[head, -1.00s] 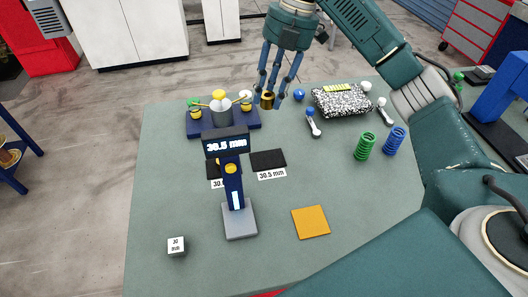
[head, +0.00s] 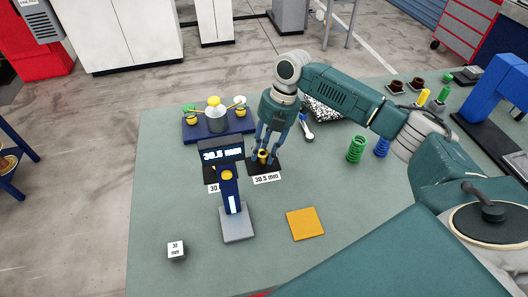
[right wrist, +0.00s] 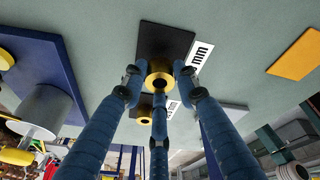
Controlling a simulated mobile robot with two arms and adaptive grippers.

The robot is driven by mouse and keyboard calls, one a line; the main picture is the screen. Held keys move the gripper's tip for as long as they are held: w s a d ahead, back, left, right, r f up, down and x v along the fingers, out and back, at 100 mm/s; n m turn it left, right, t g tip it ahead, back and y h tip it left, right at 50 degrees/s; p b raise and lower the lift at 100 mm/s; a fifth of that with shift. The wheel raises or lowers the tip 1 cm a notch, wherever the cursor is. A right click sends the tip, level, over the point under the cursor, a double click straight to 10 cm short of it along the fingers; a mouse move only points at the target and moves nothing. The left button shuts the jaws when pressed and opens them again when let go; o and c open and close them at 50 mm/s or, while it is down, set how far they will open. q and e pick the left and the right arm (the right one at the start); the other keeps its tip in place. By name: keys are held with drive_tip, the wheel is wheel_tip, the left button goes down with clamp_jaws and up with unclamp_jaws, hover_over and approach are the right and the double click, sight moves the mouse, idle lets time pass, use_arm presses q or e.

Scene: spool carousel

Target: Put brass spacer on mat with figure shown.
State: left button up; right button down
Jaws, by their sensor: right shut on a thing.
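The brass spacer (head: 263,155), a short ring with a dark bore, is between the fingers of my right gripper (head: 265,157). In the right wrist view the fingers are closed around the spacer (right wrist: 160,74). The spacer is over the black mat (head: 275,167) labelled 30.5 mm; whether it touches the mat I cannot tell. The mat also shows in the right wrist view (right wrist: 165,38). A second black mat (head: 213,172) is mostly hidden behind the gauge, its label partly covered. The gauge display (head: 221,155) reads 30.5 mm. My left gripper is not in view.
The blue gauge stand (head: 228,190) rises close to the left of the gripper. Behind is a blue tray (head: 190,131) with yellow-topped parts. An orange square (head: 305,224) and a white 30 mm block (head: 175,250) lie in front.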

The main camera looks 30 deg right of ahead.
drive_tip(key=shift+f, duration=0.75)
drive_tip(key=c, duration=1.3)
unclamp_jaws()
drive_tip(key=b+v, duration=0.3)
drive_tip(key=v, duration=0.9)
